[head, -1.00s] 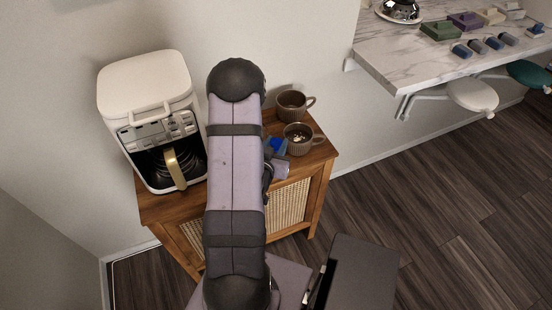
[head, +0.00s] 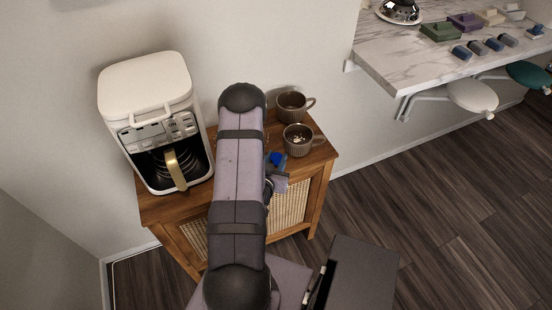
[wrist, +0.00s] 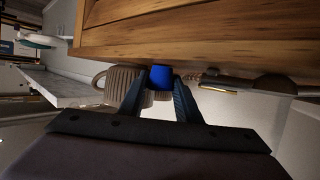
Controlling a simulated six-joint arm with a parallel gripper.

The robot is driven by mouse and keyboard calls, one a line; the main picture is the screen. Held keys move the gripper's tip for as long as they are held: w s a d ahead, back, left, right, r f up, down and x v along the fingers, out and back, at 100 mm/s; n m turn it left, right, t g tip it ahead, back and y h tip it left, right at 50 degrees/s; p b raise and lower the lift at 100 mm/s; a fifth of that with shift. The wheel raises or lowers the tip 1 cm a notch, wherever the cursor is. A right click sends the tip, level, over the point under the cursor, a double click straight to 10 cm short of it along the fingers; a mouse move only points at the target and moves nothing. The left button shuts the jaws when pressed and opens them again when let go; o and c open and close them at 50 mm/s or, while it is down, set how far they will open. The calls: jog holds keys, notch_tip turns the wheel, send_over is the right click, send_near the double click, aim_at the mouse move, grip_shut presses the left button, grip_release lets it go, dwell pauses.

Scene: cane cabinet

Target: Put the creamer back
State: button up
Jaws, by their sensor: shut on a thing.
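The small blue creamer (head: 277,158) is held at the right side of the arm, over the front edge of the cabinet top as seen from the head. In the wrist view the creamer (wrist: 161,77) sits between the two fingers of my gripper (wrist: 160,88), which is shut on it. In the head view my gripper (head: 276,170) is partly hidden by my arm. The creamer's underside and any label cannot be made out.
The wooden cane cabinet (head: 318,165) bears a white coffee maker (head: 150,85) at left and two brown ribbed mugs, a rear one (head: 291,108) and a front one (head: 298,147) with pale bits inside. A marble counter (head: 400,60) with small boxes stands right.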

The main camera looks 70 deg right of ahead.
jog(key=shift+f, duration=0.1)
jog(key=o, duration=1)
jog(key=shift+a, duration=0.15)
jog(key=shift+b+v, duration=0.35)
jog(key=shift+v, duration=3.35)
jog(key=shift+w, duration=0.15)
